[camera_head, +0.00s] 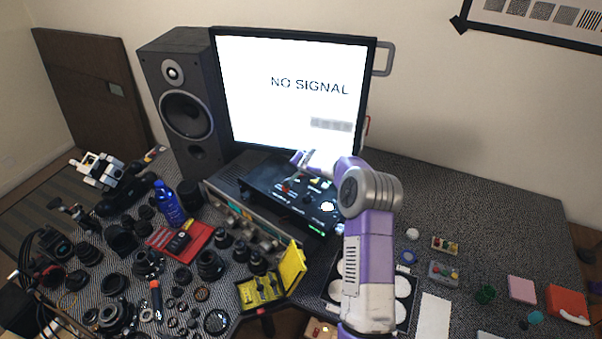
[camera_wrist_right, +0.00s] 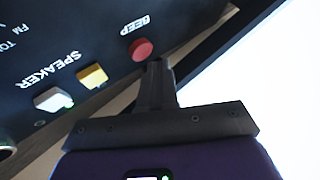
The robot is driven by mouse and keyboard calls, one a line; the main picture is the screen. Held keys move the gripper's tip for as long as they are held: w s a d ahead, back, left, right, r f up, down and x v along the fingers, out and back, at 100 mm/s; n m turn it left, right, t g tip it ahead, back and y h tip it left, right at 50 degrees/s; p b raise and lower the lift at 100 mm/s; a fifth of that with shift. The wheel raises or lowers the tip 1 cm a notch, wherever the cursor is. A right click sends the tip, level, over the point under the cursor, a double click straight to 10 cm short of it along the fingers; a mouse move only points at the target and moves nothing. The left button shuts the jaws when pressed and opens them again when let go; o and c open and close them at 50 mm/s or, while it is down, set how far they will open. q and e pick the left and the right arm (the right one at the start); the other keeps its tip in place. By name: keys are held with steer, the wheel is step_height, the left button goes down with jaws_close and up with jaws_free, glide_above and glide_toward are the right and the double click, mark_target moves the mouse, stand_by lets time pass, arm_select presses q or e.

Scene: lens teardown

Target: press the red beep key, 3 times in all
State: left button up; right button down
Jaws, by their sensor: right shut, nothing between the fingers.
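The red beep key (camera_wrist_right: 141,48) is a round red button beside the printed word BEEP on a dark panel in the right wrist view. In the head view it is a small red spot (camera_head: 286,189) on the black box (camera_head: 262,181) below the monitor. My right gripper (camera_wrist_right: 157,66) is shut and empty, its fingertips close beside the red key. I cannot tell whether they touch it. In the head view the right gripper (camera_head: 296,175) reaches over the box from the right. My left gripper is not in view.
A yellow key (camera_wrist_right: 92,76) and a white key (camera_wrist_right: 53,99) sit near the red one, by the word SPEAKER. The monitor (camera_head: 292,90) reads NO SIGNAL behind the box. A speaker (camera_head: 183,100) stands left. Lens parts and a yellow case (camera_head: 291,265) crowd the left table.

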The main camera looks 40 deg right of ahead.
mark_target(302, 175)
steer(key=shift+r, duration=0.1)
steer(key=shift+r+p, duration=1.6)
steer(key=shift+r, duration=0.85)
steer(key=shift+a+r, duration=0.1)
stand_by(0.8)
steer(key=shift+r, duration=1.8)
step_height(302, 175, down, 8)
steer(key=b, duration=0.4)
steer(key=shift+f+b, duration=0.25)
steer(key=shift+b, duration=0.05)
steer(key=shift+f, duration=0.2)
